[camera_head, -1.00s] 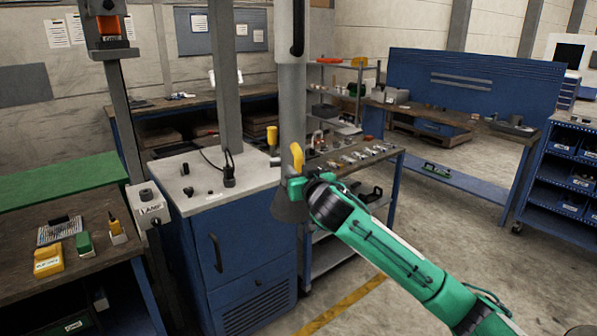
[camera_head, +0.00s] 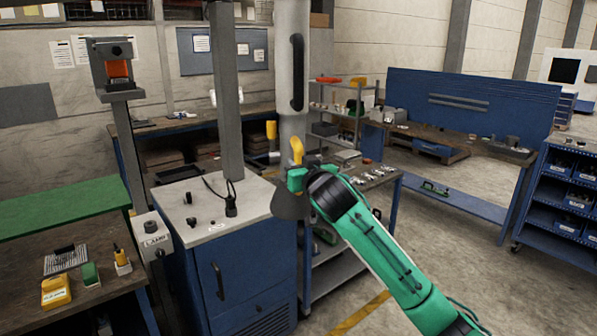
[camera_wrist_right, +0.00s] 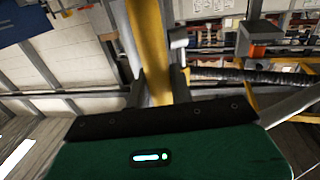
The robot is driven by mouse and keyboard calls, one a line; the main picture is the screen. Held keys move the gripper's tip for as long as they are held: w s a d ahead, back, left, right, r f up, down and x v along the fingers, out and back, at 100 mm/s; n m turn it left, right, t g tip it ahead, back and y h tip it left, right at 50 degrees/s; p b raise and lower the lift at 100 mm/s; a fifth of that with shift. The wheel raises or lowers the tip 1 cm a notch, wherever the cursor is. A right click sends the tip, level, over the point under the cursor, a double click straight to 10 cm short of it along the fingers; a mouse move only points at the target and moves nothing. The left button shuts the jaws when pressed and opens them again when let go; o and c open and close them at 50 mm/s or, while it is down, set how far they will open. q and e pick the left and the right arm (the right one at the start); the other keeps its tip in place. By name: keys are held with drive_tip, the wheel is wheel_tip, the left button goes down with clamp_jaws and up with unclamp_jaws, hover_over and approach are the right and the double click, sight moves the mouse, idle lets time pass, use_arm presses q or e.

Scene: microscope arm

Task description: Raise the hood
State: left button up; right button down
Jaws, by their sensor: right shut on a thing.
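The hood (camera_head: 287,207) is a dark grey cone at the lower end of a light grey vertical duct (camera_head: 295,120). It hangs beside the right edge of the white-topped blue cabinet. A yellow handle (camera_head: 297,149) stands up at the hood. My right gripper (camera_head: 296,176) is shut on the yellow handle, just above the cone. In the right wrist view the yellow handle (camera_wrist_right: 149,50) runs up from the gripper; the fingertips are mostly hidden. My green right arm covers part of the hood's right side. My left gripper is not in view.
The blue cabinet (camera_head: 230,270) stands left of the hood, with small dark fittings on its top. A cart with metal parts (camera_head: 372,175) is right behind my arm. Open floor (camera_head: 470,255) lies to the right.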

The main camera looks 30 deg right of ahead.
drive_tip(key=shift+d+r, duration=0.1)
drive_tip(key=shift+r, duration=0.55)
drive_tip(key=c, duration=1.3)
unclamp_jaws()
drive_tip(key=shift+o, duration=0.2)
drive_tip(key=shift+s+f, duration=0.1)
drive_tip(key=shift+f, duration=0.1)
drive_tip(key=shift+s+f, duration=0.1)
drive_tip(key=shift+s, duration=0.2)
drive_tip(key=b+v, duration=0.5)
drive_tip(key=v, duration=0.8)
